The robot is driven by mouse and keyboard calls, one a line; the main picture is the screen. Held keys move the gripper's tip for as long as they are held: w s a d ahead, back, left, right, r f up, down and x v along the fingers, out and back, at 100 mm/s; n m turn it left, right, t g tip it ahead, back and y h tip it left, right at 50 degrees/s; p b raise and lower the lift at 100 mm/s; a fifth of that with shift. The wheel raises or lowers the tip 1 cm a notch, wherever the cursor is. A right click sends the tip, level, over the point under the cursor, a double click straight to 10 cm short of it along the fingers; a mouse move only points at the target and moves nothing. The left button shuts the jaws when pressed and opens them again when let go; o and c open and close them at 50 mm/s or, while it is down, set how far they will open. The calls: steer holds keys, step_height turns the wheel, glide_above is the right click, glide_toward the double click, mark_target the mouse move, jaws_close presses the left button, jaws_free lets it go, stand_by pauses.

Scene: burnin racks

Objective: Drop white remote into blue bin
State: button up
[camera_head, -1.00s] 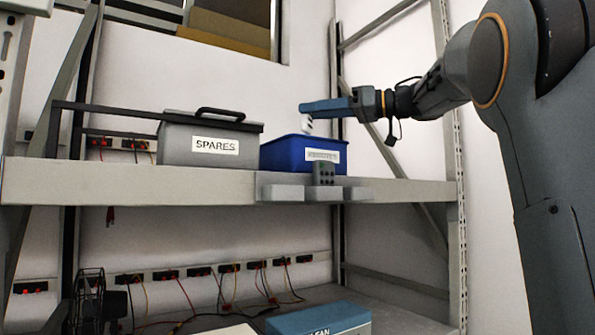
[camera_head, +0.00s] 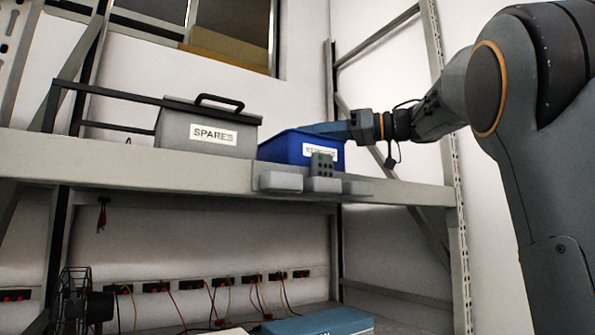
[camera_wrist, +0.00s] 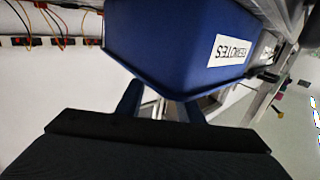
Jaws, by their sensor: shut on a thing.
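The blue bin (camera_head: 301,150) stands on the upper shelf, with a white label on its front. In the wrist view the bin (camera_wrist: 150,30) fills the upper middle and its label reads REMOTES. My gripper (camera_head: 318,128) reaches in from the right, its fingers low over the bin's opening, level with the rim. Its two fingers (camera_wrist: 161,95) also show in the wrist view. It is shut on the white remote, which the bin's wall and the fingers mostly hide. A pale patch between the fingers in the wrist view may be part of it.
A grey lidded box (camera_head: 208,130) labelled SPARES stands left of the bin. A rack upright (camera_head: 455,215) rises at the right, near my arm.

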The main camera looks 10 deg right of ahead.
steer(key=o, duration=1.1)
steer(key=b+v, duration=0.1)
steer(key=v, duration=0.7)
